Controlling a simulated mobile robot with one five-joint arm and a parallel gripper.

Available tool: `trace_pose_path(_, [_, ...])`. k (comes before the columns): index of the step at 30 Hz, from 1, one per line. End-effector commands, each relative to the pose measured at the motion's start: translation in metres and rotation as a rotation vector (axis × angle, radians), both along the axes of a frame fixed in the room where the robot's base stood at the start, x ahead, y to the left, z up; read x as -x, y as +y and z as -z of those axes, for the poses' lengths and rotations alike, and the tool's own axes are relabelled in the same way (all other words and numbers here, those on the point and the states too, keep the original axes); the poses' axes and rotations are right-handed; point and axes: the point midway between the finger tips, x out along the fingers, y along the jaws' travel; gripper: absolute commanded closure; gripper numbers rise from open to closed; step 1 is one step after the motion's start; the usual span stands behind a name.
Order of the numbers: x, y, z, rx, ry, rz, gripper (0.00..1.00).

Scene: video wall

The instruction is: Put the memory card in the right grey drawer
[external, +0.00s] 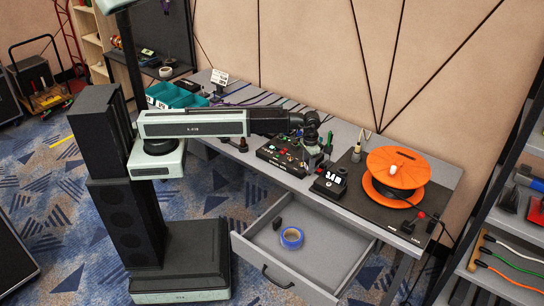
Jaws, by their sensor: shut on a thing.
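My gripper (314,152) is low over the back middle of the grey desk, beside the black button panel. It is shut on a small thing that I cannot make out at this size. I cannot pick out the memory card with certainty. The right grey drawer (268,270) is pulled well out from under the right part of the desk, in front of and below my gripper.
Shelving with coloured cables (510,265) is at the right. The drawer's floor is mostly free.

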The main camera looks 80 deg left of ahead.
Motion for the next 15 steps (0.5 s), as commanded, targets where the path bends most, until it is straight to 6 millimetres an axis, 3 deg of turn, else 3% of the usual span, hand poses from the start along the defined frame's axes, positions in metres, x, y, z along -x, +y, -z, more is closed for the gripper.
trace_pose_path(1, [0.013, -0.031, 0.019, 0.000, 0.000, 0.087, 1.00])
trace_pose_path(5, [0.045, -0.101, 0.042, 0.000, 0.000, 0.311, 1.00])
trace_pose_path(9, [0.089, -0.173, 0.068, 0.000, 0.000, 0.565, 1.00])
trace_pose_path(15, [0.155, -0.250, 0.098, 0.000, 0.000, 0.886, 1.00])
